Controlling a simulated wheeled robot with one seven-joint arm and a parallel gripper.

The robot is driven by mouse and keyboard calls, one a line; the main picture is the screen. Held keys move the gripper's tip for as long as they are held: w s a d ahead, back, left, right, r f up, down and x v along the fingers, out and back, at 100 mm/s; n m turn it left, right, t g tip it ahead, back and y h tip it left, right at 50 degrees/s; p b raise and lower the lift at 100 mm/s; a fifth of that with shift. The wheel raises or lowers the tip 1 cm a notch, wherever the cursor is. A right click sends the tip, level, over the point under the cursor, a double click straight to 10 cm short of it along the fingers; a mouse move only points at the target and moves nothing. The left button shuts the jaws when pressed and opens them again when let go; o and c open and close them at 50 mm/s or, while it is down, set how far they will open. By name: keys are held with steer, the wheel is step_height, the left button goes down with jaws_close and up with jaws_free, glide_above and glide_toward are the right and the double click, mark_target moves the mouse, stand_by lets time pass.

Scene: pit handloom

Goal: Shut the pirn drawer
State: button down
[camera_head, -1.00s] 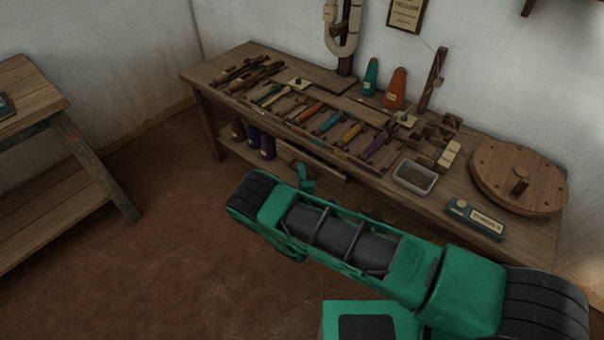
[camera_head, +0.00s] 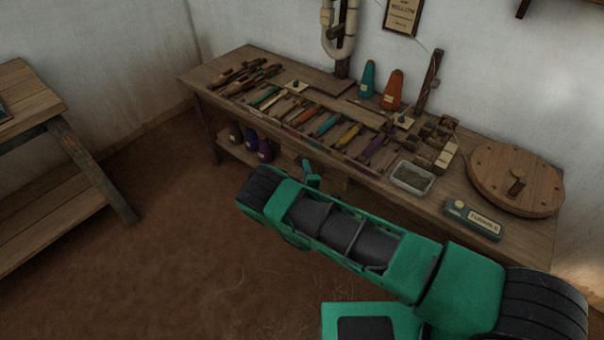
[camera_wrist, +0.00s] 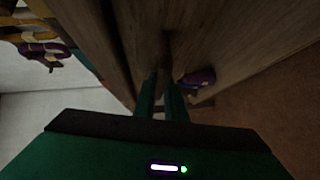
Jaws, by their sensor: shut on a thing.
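The pirn drawer (camera_head: 334,183) is under the front edge of the wooden bench, partly hidden behind my arm. Its front looks close to the bench front; I cannot tell whether a gap is left. My gripper (camera_head: 309,170) is at the drawer front, left of the drawer's visible part. In the wrist view my gripper (camera_wrist: 163,78) has its two green fingers close together against the dark wood. It is shut on what seems to be the drawer's handle, which is mostly hidden between the fingertips.
The bench top (camera_head: 215,70) carries several pirns and shuttles, two cones, a grey tray (camera_head: 412,177) and a round wooden disc (camera_head: 516,180). Dark and purple cones (camera_head: 265,149) stand on the lower shelf, left of my gripper. Another table (camera_head: 40,100) is at left. The floor between is clear.

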steer(key=c, duration=2.1)
jaws_free()
steer(key=shift+w+d+f, duration=0.1)
steer(key=shift+w+d, duration=0.1)
steer(key=v, duration=1.1)
steer(key=shift+a+f, duration=0.15)
